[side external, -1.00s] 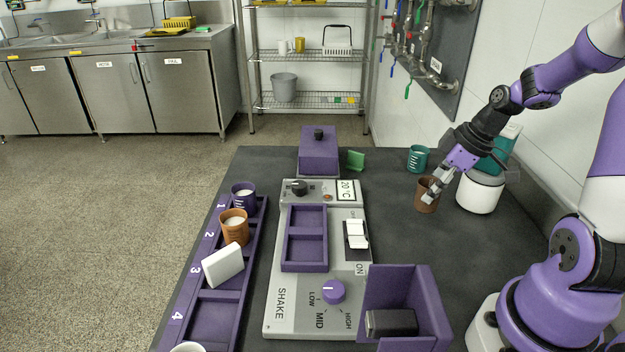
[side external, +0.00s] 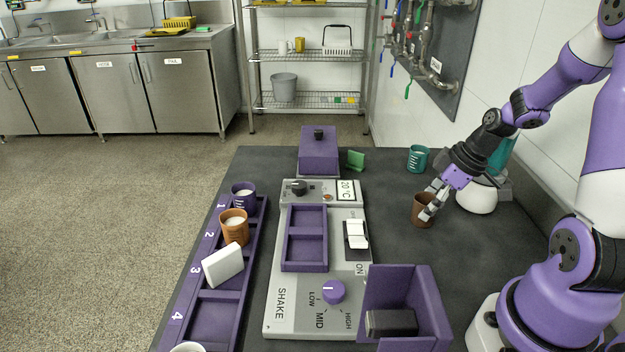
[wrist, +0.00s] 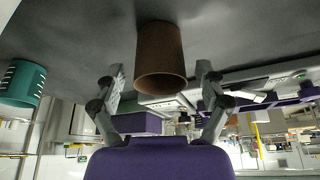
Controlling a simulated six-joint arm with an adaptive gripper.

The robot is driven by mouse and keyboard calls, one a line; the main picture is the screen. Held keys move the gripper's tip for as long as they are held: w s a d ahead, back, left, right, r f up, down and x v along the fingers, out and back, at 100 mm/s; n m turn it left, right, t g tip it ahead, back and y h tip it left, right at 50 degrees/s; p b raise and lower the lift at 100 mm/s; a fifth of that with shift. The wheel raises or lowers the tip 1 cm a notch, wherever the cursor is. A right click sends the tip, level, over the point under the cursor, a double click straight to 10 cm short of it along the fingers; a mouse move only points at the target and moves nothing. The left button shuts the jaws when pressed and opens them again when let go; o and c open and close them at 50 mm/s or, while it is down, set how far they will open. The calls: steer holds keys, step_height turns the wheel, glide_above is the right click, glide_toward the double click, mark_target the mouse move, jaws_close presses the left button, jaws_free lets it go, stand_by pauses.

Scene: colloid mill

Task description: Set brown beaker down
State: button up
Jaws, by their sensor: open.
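The brown beaker (side external: 421,209) stands upright on the dark table, left of the white and teal machine in the side view. In the wrist view the brown beaker (wrist: 160,60) is ahead of my gripper, between the lines of its two spread fingers. My gripper (side external: 431,208) is at the right side of the beaker in the side view. In the wrist view my gripper (wrist: 160,82) is open, with a gap on each side of the beaker. Part of the beaker is hidden behind a finger in the side view.
A teal beaker (side external: 417,158) stands behind the brown one. The white-based machine (side external: 476,196) is close to the right. The grey shaker panel (side external: 347,276), a purple bin (side external: 432,300) and a purple numbered rack (side external: 213,312) lie to the left. Table around the beaker is clear.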

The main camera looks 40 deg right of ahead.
steer(key=shift+r, duration=0.1)
steer(key=v, duration=0.7)
steer(key=a+r+m+h, duration=0.1)
steer(key=a+r, duration=0.3)
steer(key=a, duration=0.4)
steer(key=s+a+r+m+t, duration=0.1)
steer(key=a+r+m, duration=0.2)
steer(key=a, duration=0.5)
steer(key=shift+s+r+h, duration=0.25)
steer(key=shift+r+h, duration=0.15)
steer(key=shift+a, duration=0.1)
